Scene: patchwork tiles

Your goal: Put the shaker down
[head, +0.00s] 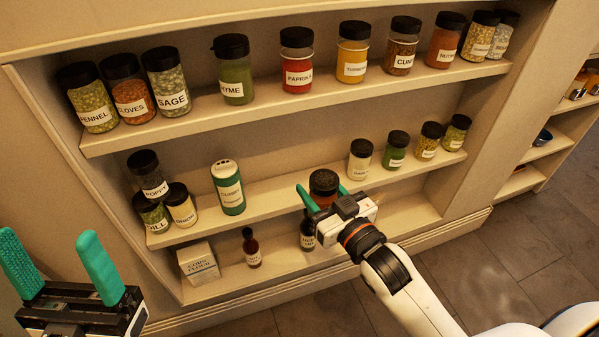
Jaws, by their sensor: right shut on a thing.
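The shaker (323,181), with a dark round lid and a reddish-brown body, is between the green fingers of my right gripper (325,195). The gripper is shut on it, in front of the middle shelf (285,196). The gripper hides its lower part, so I cannot tell whether it touches the shelf. My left gripper (58,268) is open and empty at the lower left, away from the shelves.
A green, white-capped container (228,188) stands left on the middle shelf, with several jars further right, nearest the jar (360,160). Bottles (251,248) (308,236) and a white box (199,264) stand on the bottom shelf. The top shelf (195,122) is full of labelled jars.

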